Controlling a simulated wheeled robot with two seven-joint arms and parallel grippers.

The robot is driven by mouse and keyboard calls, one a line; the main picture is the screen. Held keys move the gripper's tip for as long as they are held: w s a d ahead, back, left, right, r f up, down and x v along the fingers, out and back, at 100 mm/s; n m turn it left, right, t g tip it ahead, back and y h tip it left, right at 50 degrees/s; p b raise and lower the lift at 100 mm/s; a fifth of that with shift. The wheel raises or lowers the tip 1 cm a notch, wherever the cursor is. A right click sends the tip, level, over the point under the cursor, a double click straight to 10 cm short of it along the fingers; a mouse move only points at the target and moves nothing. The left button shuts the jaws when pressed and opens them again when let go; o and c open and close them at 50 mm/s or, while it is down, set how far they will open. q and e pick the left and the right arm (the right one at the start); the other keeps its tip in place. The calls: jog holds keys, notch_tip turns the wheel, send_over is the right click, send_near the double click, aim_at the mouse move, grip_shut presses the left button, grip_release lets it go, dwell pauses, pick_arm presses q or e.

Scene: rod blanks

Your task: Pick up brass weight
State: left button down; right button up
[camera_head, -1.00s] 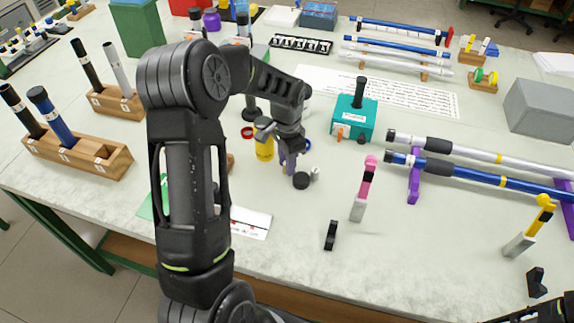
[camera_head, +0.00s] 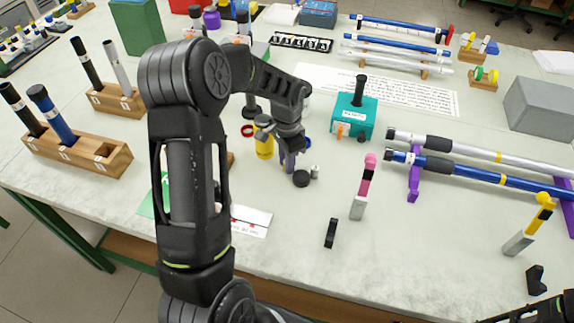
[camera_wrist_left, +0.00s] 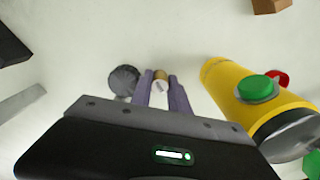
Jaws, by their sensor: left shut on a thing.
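My left gripper (camera_head: 288,163) reaches down to the table in the head view, with purple fingers. In the left wrist view the fingers (camera_wrist_left: 160,82) are shut on the small brass weight (camera_wrist_left: 161,76), which shows as a gold and pale piece between them. The weight is hidden by the gripper in the head view. I cannot tell whether it touches the table. The right gripper does not show; only a dark piece of my right arm is in the bottom right corner of the head view.
A black round cap (camera_head: 301,179) and a small silver cylinder (camera_head: 314,172) stand close right of the gripper. A teal box (camera_head: 354,117) and a pink-topped tool (camera_head: 364,187) stand further right. The front table is mostly clear.

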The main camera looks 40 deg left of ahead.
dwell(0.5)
pick_arm(q)
notch_tip(320, 180, up, 10)
jog(key=shift+r+b, duration=0.1)
jog(key=shift+b, duration=0.6)
